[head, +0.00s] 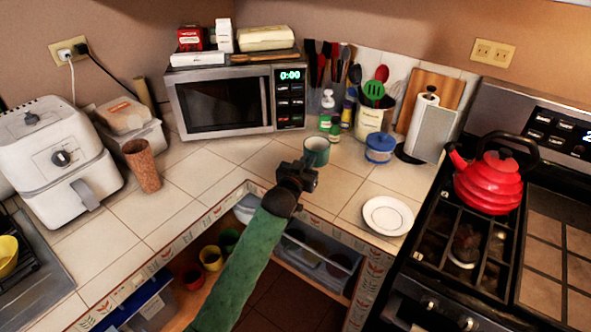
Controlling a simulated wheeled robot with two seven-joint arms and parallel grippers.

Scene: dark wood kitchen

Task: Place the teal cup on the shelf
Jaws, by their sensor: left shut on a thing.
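The teal cup (317,150) stands upright near the inner corner of the tiled counter, in front of the microwave. My left gripper (306,165) reaches over the counter edge from below and is shut on the cup's near side. The fingertips are small and partly hidden by the gripper body. An open shelf (262,308) lies under the counter. On its left part are a yellow cup (211,258), a red cup (193,279) and a green cup (229,238). My green-sleeved arm covers part of the shelf. My right gripper is not in view.
A blue-lidded jar (379,148) and a white plate (388,215) are right of the cup. A microwave (222,105) stands behind. A clear bin (318,262) fills part of the space under the counter. A red kettle (489,182) is on the stove. Counter left of the cup is clear.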

